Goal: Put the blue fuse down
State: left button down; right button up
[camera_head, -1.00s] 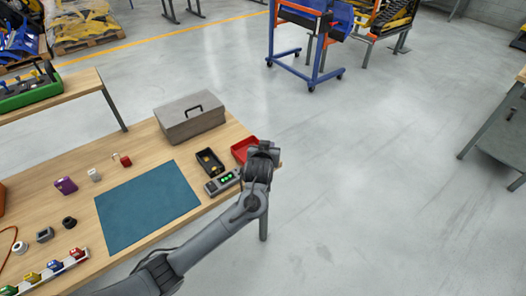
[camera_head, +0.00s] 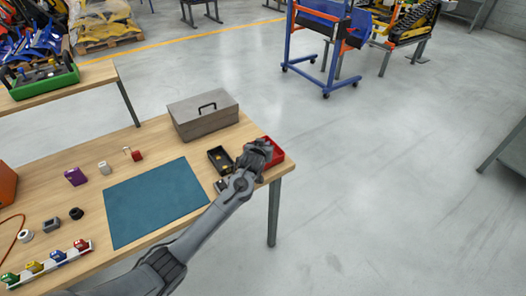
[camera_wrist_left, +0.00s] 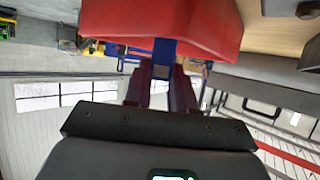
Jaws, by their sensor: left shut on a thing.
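My left gripper (camera_head: 260,148) is at the table's right end, beside and partly in front of the red tray (camera_head: 277,152). In the left wrist view, its two dark fingers (camera_wrist_left: 162,82) are shut on a small blue piece, the blue fuse (camera_wrist_left: 165,49). The red tray also fills the top of that view (camera_wrist_left: 160,18), close beyond the fuse. Whether fuse and tray touch cannot be told. The fuse is hidden by the gripper in the head view. My right gripper is not in view.
A black bin (camera_head: 220,160) stands just left of the gripper, with a grey toolbox (camera_head: 203,118) behind. A teal mat (camera_head: 150,205) lies bare mid-table. A rack (camera_head: 62,262) of coloured blocks is at lower left. The table ends just right of the red tray.

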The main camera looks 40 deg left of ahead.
pick_arm(q)
notch_tip(320, 180, down, 2)
jog(key=shift+s+f, duration=0.1)
jog(key=shift+f, duration=0.1)
jog(key=c, duration=0.9)
grip_release()
jog(key=shift+c, duration=0.2)
